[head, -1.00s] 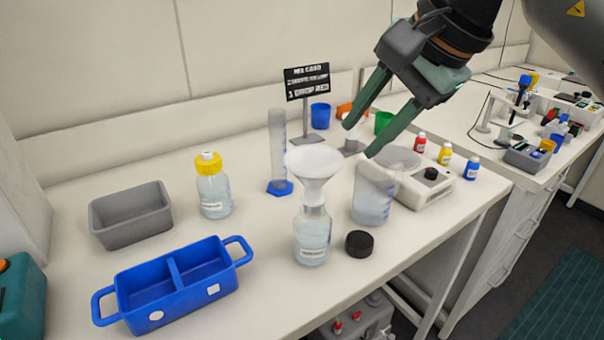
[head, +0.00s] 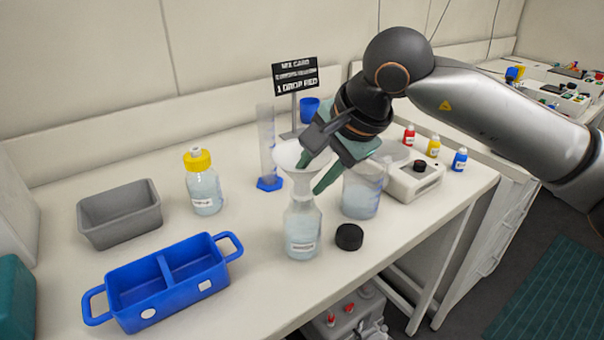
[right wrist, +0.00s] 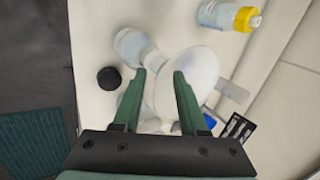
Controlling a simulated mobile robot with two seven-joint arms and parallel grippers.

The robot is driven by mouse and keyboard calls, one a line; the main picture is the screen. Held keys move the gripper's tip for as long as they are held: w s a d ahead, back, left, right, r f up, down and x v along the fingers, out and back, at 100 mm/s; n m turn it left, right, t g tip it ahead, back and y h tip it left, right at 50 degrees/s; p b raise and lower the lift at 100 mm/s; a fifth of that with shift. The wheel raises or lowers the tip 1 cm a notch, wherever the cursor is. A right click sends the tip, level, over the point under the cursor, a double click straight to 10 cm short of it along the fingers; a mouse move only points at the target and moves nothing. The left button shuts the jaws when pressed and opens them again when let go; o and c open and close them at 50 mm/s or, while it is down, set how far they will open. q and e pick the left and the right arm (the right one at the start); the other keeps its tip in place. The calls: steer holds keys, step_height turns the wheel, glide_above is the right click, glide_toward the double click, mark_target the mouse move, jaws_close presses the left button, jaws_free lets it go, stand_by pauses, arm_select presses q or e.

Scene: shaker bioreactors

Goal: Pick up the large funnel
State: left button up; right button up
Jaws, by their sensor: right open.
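The large white funnel (head: 288,157) stands upright in the neck of a clear bottle (head: 302,232) with a white label, near the bench's front. My right gripper (head: 308,180) is open at the funnel's right side, its green fingers close to the cone and stem. In the right wrist view the funnel's cone (right wrist: 200,75) lies partly behind one finger. Its narrow part shows near the gap between the fingertips (right wrist: 159,74). I cannot tell whether the fingers touch it. My left gripper is not in view.
A beaker (head: 362,190) stands close right of the bottle, with a black cap (head: 349,237) in front. A measuring cylinder (head: 267,150) and sign (head: 296,77) stand behind. A yellow-capped bottle (head: 203,185), grey tub (head: 120,215) and blue caddy (head: 165,285) are left.

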jaws_close()
stand_by(1.4)
